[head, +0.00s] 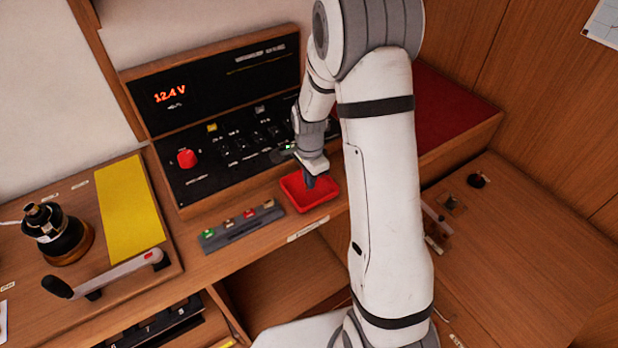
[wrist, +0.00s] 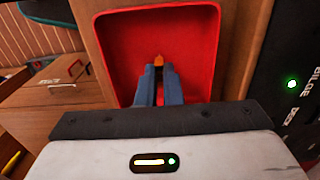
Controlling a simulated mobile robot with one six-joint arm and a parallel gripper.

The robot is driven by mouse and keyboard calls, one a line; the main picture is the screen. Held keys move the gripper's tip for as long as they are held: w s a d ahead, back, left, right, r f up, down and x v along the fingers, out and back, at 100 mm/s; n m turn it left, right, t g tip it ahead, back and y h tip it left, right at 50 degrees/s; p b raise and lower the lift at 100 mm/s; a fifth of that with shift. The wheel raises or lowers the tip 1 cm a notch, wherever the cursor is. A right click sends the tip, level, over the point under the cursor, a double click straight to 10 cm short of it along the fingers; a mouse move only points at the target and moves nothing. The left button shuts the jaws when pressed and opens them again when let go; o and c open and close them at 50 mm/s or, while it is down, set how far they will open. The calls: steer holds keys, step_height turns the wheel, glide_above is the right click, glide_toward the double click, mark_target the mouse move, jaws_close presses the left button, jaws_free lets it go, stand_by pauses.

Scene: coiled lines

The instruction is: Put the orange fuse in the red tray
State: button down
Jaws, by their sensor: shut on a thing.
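The red tray (head: 316,203) lies on the wooden ledge in front of the black panel. In the wrist view its red floor and rim (wrist: 120,35) fill the upper middle. My gripper (head: 309,181) is over the tray, pointing down into it. In the wrist view my gripper's blue fingers (wrist: 159,72) are shut on the orange fuse (wrist: 158,60), and only a small orange tip shows between them. I cannot tell whether the fuse touches the tray floor. In the head view the fuse is hidden.
A grey rack (head: 242,228) with several coloured fuses lies left of the tray. Behind stands the black panel (head: 220,110) with a red knob (head: 186,158) and a 12.4 V readout. A lever (head: 110,272) and a yellow sheet (head: 128,209) are at the left.

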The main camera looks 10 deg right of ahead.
steer(key=c, duration=1.6)
jaws_free()
step_height(320, 180, up, 12)
steer(key=b, duration=0.2)
steer(key=s+r+n+t, duration=0.1)
steer(key=s+r+n, duration=0.2)
steer(key=s, duration=0.4)
steer(key=s+r+n+t, duration=0.1)
steer(key=s+r+n, duration=0.2)
steer(key=s+n, duration=0.3)
steer(key=s+r+n+t, duration=0.1)
steer(key=s+r+n, duration=0.1)
steer(key=s+n, duration=0.3)
steer(key=shift+s+a+r, duration=0.1)
steer(key=shift+s+r, duration=0.1)
steer(key=shift+s, duration=0.75)
steer(key=shift+s+r, duration=0.2)
steer(key=shift+s, duration=0.7)
